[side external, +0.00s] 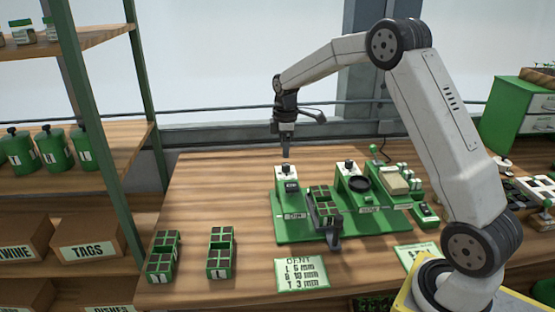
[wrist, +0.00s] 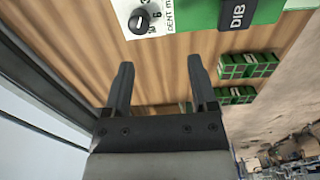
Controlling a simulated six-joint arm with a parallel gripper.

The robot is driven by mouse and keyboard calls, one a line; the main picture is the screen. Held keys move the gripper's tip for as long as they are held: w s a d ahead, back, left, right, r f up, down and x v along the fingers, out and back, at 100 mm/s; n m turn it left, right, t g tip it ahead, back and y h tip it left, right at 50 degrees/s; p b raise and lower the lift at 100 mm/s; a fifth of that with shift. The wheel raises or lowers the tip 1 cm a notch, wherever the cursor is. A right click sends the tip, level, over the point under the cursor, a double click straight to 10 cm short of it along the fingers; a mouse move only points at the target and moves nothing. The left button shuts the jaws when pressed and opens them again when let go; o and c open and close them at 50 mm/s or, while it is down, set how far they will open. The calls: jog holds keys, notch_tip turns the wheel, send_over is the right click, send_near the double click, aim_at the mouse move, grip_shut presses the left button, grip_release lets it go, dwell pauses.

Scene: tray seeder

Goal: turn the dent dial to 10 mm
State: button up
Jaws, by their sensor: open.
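The dent dial is a round black knob (wrist: 139,20) on a white plate marked "DENT M", part cut off, at the top of the wrist view. It tops the green dibber station (wrist: 232,14), whose label begins "DIB". In the side view the dial (side external: 286,168) sits on the white-topped left station. My gripper (side external: 286,154) points down just above it, apparently not touching. In the wrist view my gripper (wrist: 160,70) is open, with nothing between its fingers. The dial lies beyond the fingertips. I cannot read which number the dial points to.
A green baseplate (side external: 288,236) carries the stations and a cell tray (side external: 320,195). Two more trays (side external: 162,262) (side external: 221,257) stand at left. A card (side external: 301,273) lists dents per letter, one apparently 10 mm. The table's left part (side external: 205,185) is clear.

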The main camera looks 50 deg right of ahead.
aim_at(287, 164)
jog(key=shift+w+d+n, duration=0.3)
jog(key=shift+d, duration=0.4)
jog(key=shift+w+d+n, duration=0.3)
jog(key=shift+d, duration=0.35)
jog(key=shift+f, duration=3.85)
grip_shut()
